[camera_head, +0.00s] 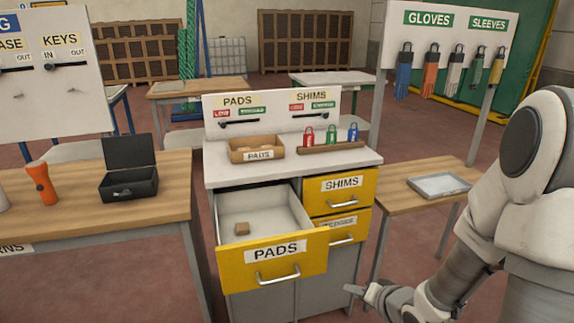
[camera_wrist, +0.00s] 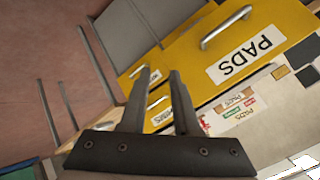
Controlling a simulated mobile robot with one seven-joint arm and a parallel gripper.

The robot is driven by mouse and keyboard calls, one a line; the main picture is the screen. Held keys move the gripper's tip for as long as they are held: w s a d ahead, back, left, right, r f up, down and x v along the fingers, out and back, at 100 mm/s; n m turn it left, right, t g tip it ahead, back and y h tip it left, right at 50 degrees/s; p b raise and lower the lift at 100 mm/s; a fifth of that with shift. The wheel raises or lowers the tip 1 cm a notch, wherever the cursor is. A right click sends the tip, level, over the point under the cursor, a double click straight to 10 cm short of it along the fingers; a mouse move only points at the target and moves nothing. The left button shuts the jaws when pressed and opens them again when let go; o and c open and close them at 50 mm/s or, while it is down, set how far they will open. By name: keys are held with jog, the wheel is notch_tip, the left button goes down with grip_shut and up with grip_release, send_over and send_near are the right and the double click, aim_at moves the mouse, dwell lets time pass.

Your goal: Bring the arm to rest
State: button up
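My arm reaches down from the right side of the head view. My gripper (camera_head: 352,291) is low in front of the cabinet, right of the pulled-out yellow PADS drawer (camera_head: 238,268). In the wrist view its two dark fingers (camera_wrist: 159,73) stand apart with nothing between them, so it is open and empty. The PADS drawer front (camera_wrist: 272,24) and its handle show beyond the fingers, upside down. I cannot tell the exact gap between the fingers and the cabinet.
The SHIMS drawer (camera_head: 338,195) is shut. A wooden table with a grey tray (camera_head: 439,185) stands right of the cabinet, near my arm. A workbench (camera_head: 165,196) with a flashlight and black box stands left.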

jog(key=s+d+r+n+g+h+p, duration=0.1)
jog(key=s+d+r+h, duration=0.15)
jog(key=r, duration=0.55)
jog(key=s+d+r+n+g+h+p, duration=0.1)
jog(key=s+r+h, duration=0.2)
jog(key=r, duration=0.6)
jog(key=s+a+r+n, duration=0.1)
jog(key=s+a+r, duration=0.1)
jog(key=s, duration=0.2)
jog(key=s+a+r+n+g+y, duration=0.1)
jog(key=s+a+r, duration=0.1)
jog(key=s, duration=0.3)
jog(key=s+a+r+n+y+p, duration=0.1)
jog(key=s+a+r, duration=0.1)
jog(key=s+r, duration=0.2)
jog(key=shift+s+r+g, duration=0.25)
jog(key=shift+s+g, duration=0.05)
jog(key=shift+s, duration=0.2)
